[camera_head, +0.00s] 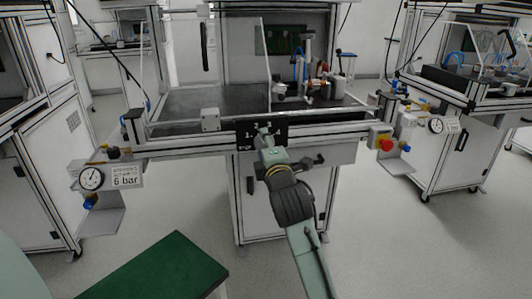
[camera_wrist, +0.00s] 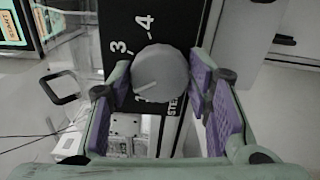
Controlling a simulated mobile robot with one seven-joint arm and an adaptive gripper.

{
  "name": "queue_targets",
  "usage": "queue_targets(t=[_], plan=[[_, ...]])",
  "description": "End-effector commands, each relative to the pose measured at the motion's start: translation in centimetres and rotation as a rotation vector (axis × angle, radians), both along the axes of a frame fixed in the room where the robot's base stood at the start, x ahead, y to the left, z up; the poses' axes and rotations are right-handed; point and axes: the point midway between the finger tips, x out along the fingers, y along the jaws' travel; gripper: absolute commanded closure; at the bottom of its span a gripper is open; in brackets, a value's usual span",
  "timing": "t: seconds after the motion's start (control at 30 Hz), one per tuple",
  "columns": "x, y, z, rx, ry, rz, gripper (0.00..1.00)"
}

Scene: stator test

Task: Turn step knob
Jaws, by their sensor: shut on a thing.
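The step knob (camera_wrist: 162,70) is a round grey knob on a black panel (camera_wrist: 118,22) with white numbers; 3 and 4 can be read beside it, and part of the word STEP shows below right. A pale line on the knob points to the lower left in the wrist view. My gripper (camera_wrist: 163,84) has its purple-padded fingers on both sides of the knob and is shut on it. In the head view my gripper (camera_head: 265,138) is at the black panel (camera_head: 280,128) on the front of the middle station, and hides the knob.
A pressure gauge (camera_head: 91,178) is at the left. A green-topped table (camera_head: 165,268) stands at the front left. The floor at right is clear.

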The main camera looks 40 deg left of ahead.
Motion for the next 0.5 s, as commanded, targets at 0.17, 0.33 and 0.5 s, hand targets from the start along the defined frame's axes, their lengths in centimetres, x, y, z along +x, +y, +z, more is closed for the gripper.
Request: queue_targets(t=[0.17,0.33,0.5], plan=[[0.05,-0.04,-0.26,-0.110,-0.129,-0.001,0.82],[0.06,-0.05,-0.20,-0.208,-0.244,-0.002,0.82],[0.05,-0.03,-0.16,-0.290,-0.339,-0.001,0.82]])
